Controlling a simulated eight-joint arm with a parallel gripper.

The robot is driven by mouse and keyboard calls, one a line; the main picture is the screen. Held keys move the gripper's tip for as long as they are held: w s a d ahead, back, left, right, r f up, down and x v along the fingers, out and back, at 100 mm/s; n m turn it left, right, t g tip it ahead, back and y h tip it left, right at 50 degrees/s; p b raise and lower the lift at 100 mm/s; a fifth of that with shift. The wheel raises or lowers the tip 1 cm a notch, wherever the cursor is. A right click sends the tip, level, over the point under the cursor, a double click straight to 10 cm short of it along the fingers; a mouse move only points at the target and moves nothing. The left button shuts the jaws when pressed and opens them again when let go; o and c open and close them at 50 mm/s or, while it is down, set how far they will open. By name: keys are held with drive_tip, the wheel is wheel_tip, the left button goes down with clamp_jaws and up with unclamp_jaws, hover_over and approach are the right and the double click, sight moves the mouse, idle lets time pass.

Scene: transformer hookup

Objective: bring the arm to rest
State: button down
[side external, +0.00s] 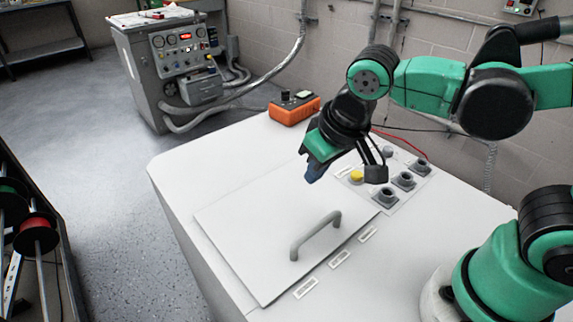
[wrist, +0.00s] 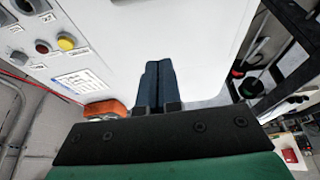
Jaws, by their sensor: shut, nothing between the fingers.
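My gripper (side external: 312,174) hangs in the air above the white cabinet top (side external: 190,164), over the back part of the panel with the grey handle. In the wrist view my gripper (wrist: 158,66) shows its two dark blue fingers side by side and touching, with nothing between them. The green and black arm reaches in from the right side of the side external view. The flat white panel (side external: 240,225) lies on the cabinet top with its grey handle (side external: 316,236) standing up near the right edge.
A yellow button (side external: 356,176) and several dark sockets (side external: 403,180) sit on a plate right of my gripper. An orange meter (side external: 294,108) with a red lead stands behind. A grey control machine (side external: 170,65) is on the floor at the back. Spools (side external: 36,234) are at left.

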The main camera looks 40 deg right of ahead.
drive_tip(key=d+r+t, duration=0.1)
drive_tip(key=d+t, duration=0.1)
drive_tip(key=d, duration=0.4)
drive_tip(key=shift+d+t, duration=0.4)
drive_tip(key=shift+r, duration=0.1)
idle(0.6)
